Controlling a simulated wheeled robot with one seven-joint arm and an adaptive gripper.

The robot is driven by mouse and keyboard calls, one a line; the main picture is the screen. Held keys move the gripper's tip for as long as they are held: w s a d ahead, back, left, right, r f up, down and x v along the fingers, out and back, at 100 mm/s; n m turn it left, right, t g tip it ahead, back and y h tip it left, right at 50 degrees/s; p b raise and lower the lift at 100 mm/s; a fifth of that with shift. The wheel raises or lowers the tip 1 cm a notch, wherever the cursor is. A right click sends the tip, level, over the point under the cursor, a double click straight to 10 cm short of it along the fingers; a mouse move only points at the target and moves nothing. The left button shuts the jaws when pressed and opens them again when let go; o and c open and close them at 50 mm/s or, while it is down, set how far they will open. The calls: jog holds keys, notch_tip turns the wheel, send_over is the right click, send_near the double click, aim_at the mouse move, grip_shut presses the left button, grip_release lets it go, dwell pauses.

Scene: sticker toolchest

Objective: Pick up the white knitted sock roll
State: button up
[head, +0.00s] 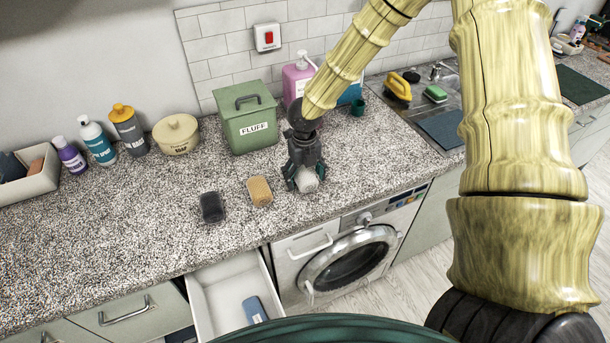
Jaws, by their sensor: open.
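The white sock roll (308,184) lies on the speckled granite counter, near its front edge above the washing machine. My gripper (306,180) points down over it, with its dark fingers open on either side of the roll. The fingers and palm hide the roll's back part, and its knit is too small to make out. I cannot tell whether the fingertips touch it.
A tan sponge-like block (260,190) and a dark block (212,207) lie to the left. Behind stand a green FLUFF bin (248,135), a cream pot (177,147) and a pink bottle (292,84). Below, a drawer (215,285) is open beside the washing machine (350,262).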

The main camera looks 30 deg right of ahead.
jog(key=shift+f, duration=0.1)
jog(key=c, duration=1.1)
